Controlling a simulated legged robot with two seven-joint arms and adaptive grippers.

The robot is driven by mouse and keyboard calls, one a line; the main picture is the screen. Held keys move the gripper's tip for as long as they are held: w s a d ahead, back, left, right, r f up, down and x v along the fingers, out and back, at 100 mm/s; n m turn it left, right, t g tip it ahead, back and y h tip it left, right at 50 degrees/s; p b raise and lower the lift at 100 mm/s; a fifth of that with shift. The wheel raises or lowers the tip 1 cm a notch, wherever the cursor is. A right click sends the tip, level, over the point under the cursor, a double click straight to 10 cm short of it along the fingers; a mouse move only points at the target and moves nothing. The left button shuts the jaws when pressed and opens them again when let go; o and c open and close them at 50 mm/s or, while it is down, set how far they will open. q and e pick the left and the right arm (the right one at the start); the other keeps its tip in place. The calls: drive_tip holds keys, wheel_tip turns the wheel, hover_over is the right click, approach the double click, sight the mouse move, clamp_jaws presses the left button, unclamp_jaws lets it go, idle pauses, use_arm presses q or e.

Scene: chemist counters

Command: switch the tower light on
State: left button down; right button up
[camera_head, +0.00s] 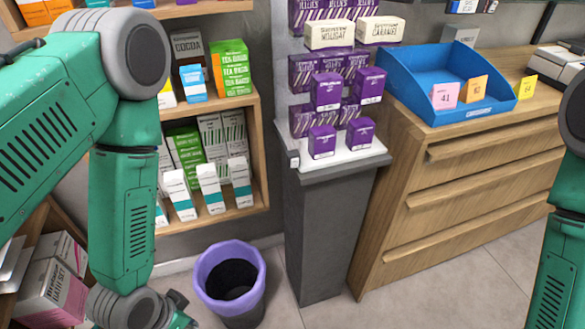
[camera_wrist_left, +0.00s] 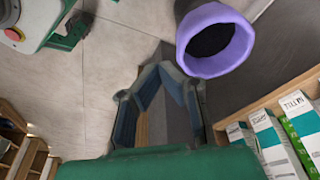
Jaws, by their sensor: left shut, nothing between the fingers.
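The tower is a dark grey pedestal (camera_head: 325,235) with a light top, stacked with purple boxes (camera_head: 327,90). A small white fitting (camera_head: 294,160), which looks like a switch, sits at the left front corner of its top. I cannot tell whether the light is on. My left gripper (camera_head: 183,312) hangs low at the bottom edge, left of the purple-rimmed bin and well below the white fitting. In the left wrist view its fingers (camera_wrist_left: 164,70) meet at the tips, shut and empty. My right gripper is out of view; only part of its arm shows at the right edge.
A purple-rimmed bin (camera_head: 230,280) stands on the floor left of the pedestal. Wooden shelves (camera_head: 205,222) with boxes are on the left. A wooden drawer counter (camera_head: 465,190) with a blue tray (camera_head: 400,82) stands right of it. Floor in front is clear.

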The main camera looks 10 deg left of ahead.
use_arm(q)
drive_tip(key=w+d+r+m+t+h, duration=0.3)
drive_tip(key=w+d+r+m+t, duration=0.15)
drive_tip(key=w+m, duration=0.35)
drive_tip(key=m+t+h+b, duration=0.1)
drive_tip(key=m+t+h, duration=0.65)
drive_tip(key=m, duration=0.85)
approach(295, 163)
drive_tip(key=s+g+h, duration=0.2)
drive_tip(key=s, duration=0.3)
drive_tip(key=shift+w+d+f+y, duration=0.1)
drive_tip(key=shift+d+f+y, duration=0.15)
drive_tip(key=shift+d, duration=0.1)
drive_tip(key=w+d+b, duration=0.1)
drive_tip(key=w+d, duration=0.4)
drive_tip(key=w, duration=0.5)
drive_tip(key=shift+w+r, duration=0.2)
drive_tip(key=shift+r, duration=0.25)
drive_tip(key=shift+d, duration=0.1)
